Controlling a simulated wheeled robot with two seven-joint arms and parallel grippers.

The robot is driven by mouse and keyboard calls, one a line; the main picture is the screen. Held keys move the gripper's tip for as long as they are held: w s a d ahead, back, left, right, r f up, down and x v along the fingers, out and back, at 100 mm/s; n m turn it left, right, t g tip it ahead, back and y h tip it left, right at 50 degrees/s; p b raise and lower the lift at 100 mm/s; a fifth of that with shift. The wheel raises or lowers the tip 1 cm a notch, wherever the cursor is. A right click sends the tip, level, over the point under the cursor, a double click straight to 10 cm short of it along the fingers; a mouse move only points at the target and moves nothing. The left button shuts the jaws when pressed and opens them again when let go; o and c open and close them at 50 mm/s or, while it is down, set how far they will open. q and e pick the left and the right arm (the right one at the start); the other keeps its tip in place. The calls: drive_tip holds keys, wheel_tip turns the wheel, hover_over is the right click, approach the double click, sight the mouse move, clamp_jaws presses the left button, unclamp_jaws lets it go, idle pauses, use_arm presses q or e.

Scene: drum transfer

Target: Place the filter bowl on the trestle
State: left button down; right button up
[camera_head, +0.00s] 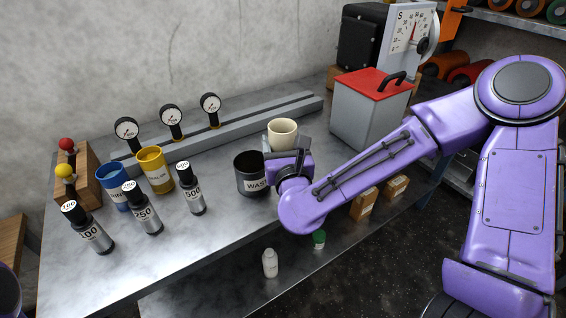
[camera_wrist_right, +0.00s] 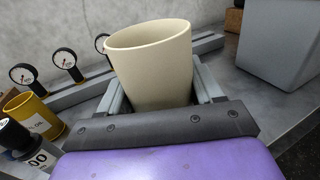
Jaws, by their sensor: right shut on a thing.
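A cream, cup-shaped bowl (camera_head: 282,132), which I take to be the filter bowl, is between the fingers of my right gripper (camera_head: 287,150). The right gripper is shut on it. In the right wrist view the bowl (camera_wrist_right: 152,65) fills the middle, its open rim up, with a finger on each side. Its lower part is hidden, so I cannot tell whether it touches the bench. I cannot surely pick out the trestle; a long grey raised rail (camera_head: 235,122) runs along the back of the bench. My left gripper is not in view.
A dark WASTE cup (camera_head: 250,176) stands just left of the right gripper. Blue and yellow cups (camera_head: 155,171) and several labelled dark bottles (camera_head: 190,188) stand further left. Three gauges (camera_head: 172,122) line the rail. A red-lidded grey box (camera_head: 366,108) stands to the right.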

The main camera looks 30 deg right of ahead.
drive_tip(key=w+d+f, duration=0.1)
drive_tip(key=f, duration=0.1)
drive_tip(key=w+d+f, duration=0.4)
drive_tip(key=shift+w+d+f+p, duration=0.2)
drive_tip(key=shift+w+f+p, duration=0.05)
drive_tip(key=shift+f+p, duration=0.15)
drive_tip(key=f, duration=0.3)
drive_tip(key=shift+w+d+f, duration=0.15)
drive_tip(key=shift+w+f, duration=0.05)
drive_tip(key=shift+f, duration=0.15)
drive_tip(key=shift+s+b, duration=0.1)
drive_tip(key=shift+b, duration=0.2)
drive_tip(key=o, duration=1.5)
drive_tip(key=shift+f, duration=0.15)
drive_tip(key=shift+o, duration=0.2)
